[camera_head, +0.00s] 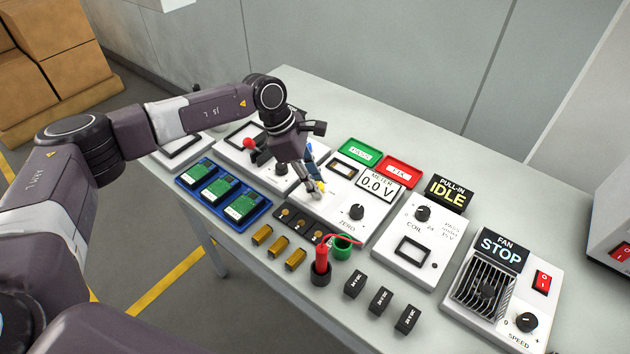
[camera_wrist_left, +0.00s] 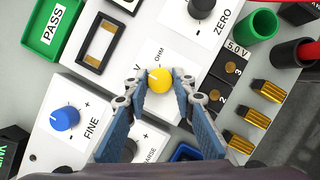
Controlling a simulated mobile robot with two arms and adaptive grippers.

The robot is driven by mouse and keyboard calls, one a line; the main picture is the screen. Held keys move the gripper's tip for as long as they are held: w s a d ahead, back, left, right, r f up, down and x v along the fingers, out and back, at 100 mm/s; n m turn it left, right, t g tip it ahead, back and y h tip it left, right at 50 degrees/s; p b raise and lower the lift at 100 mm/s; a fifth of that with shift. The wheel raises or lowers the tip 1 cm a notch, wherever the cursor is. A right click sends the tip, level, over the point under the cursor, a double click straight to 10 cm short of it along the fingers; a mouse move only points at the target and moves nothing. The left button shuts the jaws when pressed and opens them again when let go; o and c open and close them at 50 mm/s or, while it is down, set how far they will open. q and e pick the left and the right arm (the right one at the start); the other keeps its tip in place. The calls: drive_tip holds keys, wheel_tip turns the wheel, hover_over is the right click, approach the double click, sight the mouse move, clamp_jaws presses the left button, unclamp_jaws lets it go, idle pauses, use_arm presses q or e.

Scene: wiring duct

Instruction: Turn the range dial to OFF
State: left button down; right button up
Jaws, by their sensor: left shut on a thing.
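The yellow range dial (camera_wrist_left: 159,80) sits on the white meter panel, with the letters V and OHM printed beside it in the left wrist view. Its pale mark points to the upper left in that view. My left gripper (camera_head: 318,189) reaches down onto the meter panel (camera_head: 345,228), and its blue fingers are shut on the dial from both sides. In the head view the fingers largely cover the dial. An OFF label cannot be made out. The meter display (camera_head: 378,187) reads 0.0 V. My right gripper is not in view.
The black ZERO knob (camera_head: 356,212) is on the same panel. The blue FINE knob (camera_wrist_left: 64,118) is on the neighbouring panel. A blue tray (camera_head: 252,215) holds green modules. The COIL and FAN panels are to the right.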

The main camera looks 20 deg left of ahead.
use_arm(q)
drive_tip(key=n+t, duration=0.1)
drive_tip(key=n, duration=0.2)
drive_tip(key=shift+b, duration=0.4)
drive_tip(key=n+t+b, duration=0.1)
drive_tip(key=n, duration=0.1)
drive_tip(key=shift+s+d+f+n+y, duration=0.1)
drive_tip(key=shift+n+y, duration=0.2)
drive_tip(key=shift+y, duration=0.1)
drive_tip(key=n+t+y+b, duration=0.1)
drive_tip(key=n+b, duration=0.3)
drive_tip(key=shift+d, duration=0.1)
drive_tip(key=shift+r+n+t+y+b, duration=0.25)
drive_tip(key=shift+n+y+b, duration=0.25)
drive_tip(key=shift+n+b, duration=0.55)
drive_tip(key=c, duration=1.7)
unclamp_jaws()
drive_tip(key=shift+s, duration=0.1)
drive_tip(key=shift+o, duration=0.2)
drive_tip(key=shift+f, duration=0.1)
